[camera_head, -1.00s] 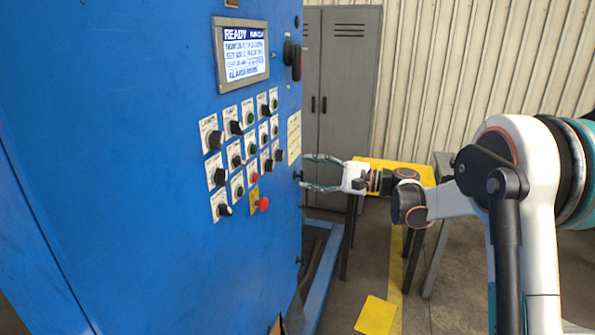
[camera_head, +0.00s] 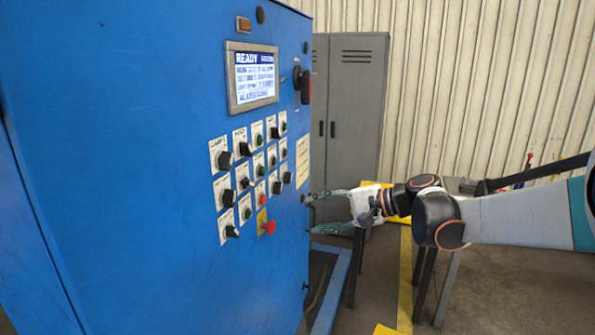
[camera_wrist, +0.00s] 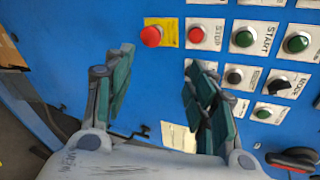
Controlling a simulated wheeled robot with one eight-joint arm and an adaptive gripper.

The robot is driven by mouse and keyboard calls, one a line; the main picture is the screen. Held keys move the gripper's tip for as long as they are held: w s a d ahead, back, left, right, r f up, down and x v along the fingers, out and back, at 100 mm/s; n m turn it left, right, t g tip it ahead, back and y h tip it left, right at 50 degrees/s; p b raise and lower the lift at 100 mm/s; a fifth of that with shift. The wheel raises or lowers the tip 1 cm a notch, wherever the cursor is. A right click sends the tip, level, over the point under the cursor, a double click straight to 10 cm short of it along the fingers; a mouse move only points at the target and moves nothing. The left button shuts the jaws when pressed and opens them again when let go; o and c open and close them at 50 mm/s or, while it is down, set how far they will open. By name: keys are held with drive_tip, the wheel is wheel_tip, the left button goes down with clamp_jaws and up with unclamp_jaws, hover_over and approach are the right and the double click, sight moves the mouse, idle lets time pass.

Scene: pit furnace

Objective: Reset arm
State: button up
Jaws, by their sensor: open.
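My gripper (camera_head: 325,212) is open and empty at the right edge of the blue control cabinet (camera_head: 110,170). In the wrist view my gripper (camera_wrist: 155,100) shows two teal-padded fingers spread apart, with the blue panel behind them. The red mushroom button (camera_wrist: 151,36) lies beyond the fingertips in that view, with the red STOP button (camera_wrist: 195,34) beside it. In the head view the same mushroom button (camera_head: 268,227) is left of my gripper. I cannot tell whether a fingertip touches the cabinet.
The cabinet's lit screen (camera_head: 254,76) reads READY, with several knobs and buttons below it. A grey locker (camera_head: 350,110) stands behind. A yellow-topped table (camera_head: 398,219) is partly hidden by my arm.

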drive_tip(key=s+d+f+n+h+b, duration=0.1)
drive_tip(key=s+d+f+h, duration=0.3)
drive_tip(key=s, duration=0.6)
drive_tip(key=s+d+f+n+t+h+b, duration=0.1)
drive_tip(key=s+d+f+n+h, duration=0.3)
drive_tip(key=s, duration=0.7)
drive_tip(key=s+d+f+n+h+b, duration=0.1)
drive_tip(key=s+d+f+n+h, duration=0.2)
drive_tip(key=s, duration=0.7)
drive_tip(key=d+f+h, duration=0.1)
drive_tip(key=d, duration=0.1)
drive_tip(key=shift+s+d+f, duration=0.15)
drive_tip(key=shift+d+f, duration=0.2)
drive_tip(key=shift+f, duration=0.05)
